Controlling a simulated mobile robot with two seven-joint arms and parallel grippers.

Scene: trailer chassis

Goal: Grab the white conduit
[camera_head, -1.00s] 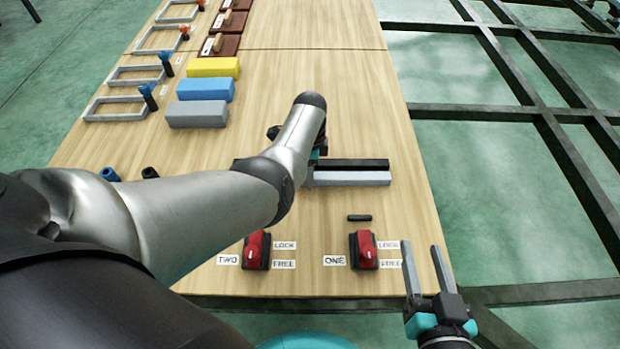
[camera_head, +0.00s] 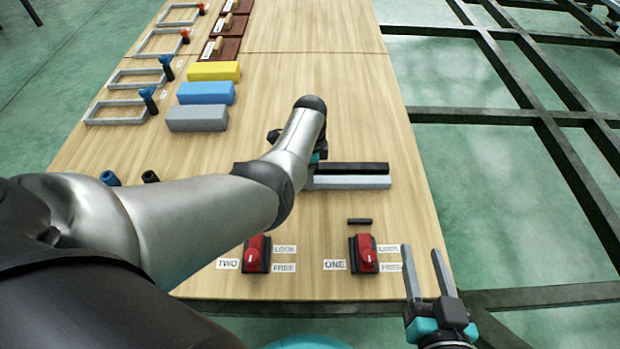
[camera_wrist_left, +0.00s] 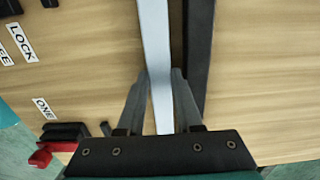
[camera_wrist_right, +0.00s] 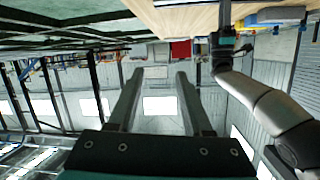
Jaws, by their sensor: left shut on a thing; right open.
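The white conduit (camera_head: 350,182) is a long pale bar lying across the table, in front of a parallel black bar (camera_head: 360,168). My left gripper (camera_wrist_left: 161,80) is shut on the white conduit, with one finger on each side of it in the left wrist view. In the head view my left arm hides that gripper and the left end of the bars. The black bar (camera_wrist_left: 199,50) runs just beside the right finger in the left wrist view. My right gripper (camera_head: 422,262) is open and empty, off the table's front right corner; it also shows in the right wrist view (camera_wrist_right: 158,80).
Two red switches, TWO (camera_head: 257,253) and ONE (camera_head: 364,253), stand near the front edge, with a small black piece (camera_head: 359,221) behind ONE. Grey (camera_head: 197,118), blue (camera_head: 206,92) and yellow (camera_head: 213,71) blocks sit at the back left. A dark chassis frame (camera_head: 560,140) lies right of the table.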

